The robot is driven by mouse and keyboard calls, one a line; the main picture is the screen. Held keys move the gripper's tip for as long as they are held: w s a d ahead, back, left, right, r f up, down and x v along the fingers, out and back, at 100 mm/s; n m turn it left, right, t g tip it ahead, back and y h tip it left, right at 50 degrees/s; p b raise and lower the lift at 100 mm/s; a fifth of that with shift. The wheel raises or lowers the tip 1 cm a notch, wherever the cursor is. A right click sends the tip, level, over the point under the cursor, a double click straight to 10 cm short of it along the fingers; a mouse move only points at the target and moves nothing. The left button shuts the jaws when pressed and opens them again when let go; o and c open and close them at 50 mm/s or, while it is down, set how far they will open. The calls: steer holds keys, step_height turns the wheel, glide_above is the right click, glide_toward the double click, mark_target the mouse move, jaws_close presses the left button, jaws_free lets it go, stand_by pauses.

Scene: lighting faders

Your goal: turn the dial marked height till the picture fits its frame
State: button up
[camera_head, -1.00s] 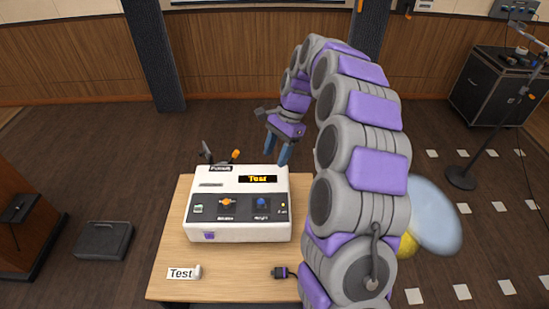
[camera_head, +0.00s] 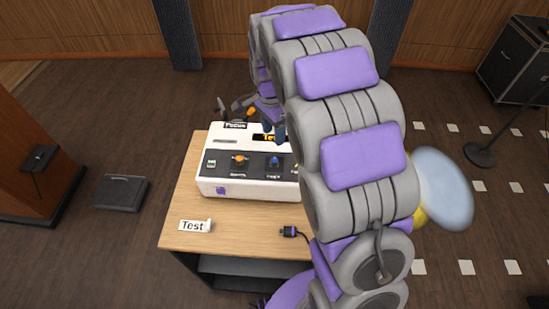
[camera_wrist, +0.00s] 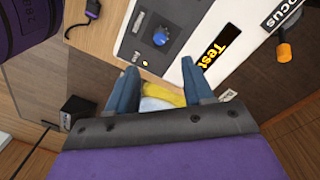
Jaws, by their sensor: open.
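The white console (camera_head: 212,174) stands on a wooden table. Its blue dial (camera_head: 274,161) sits on a dark panel, right of an orange dial (camera_head: 239,159); the blue dial also shows in the wrist view (camera_wrist: 160,38). The label under the blue dial is too small to read now. A small display with yellow "Test" text (camera_wrist: 210,52) is partly hidden by my arm in the head view. My gripper (camera_wrist: 161,72) is open and empty, its blue fingers apart above the console's edge near the display and blue dial. It touches neither dial.
My arm hides the console's right end.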

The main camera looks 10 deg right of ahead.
mark_target(274, 159)
steer(key=f, duration=0.4)
steer(key=f+b, duration=0.1)
steer(key=f, duration=0.2)
steer(key=f+b, duration=0.1)
steer(key=f, duration=0.3)
steer(key=shift+s+f, duration=0.3)
steer(key=shift+c, duration=0.4)
jaws_close()
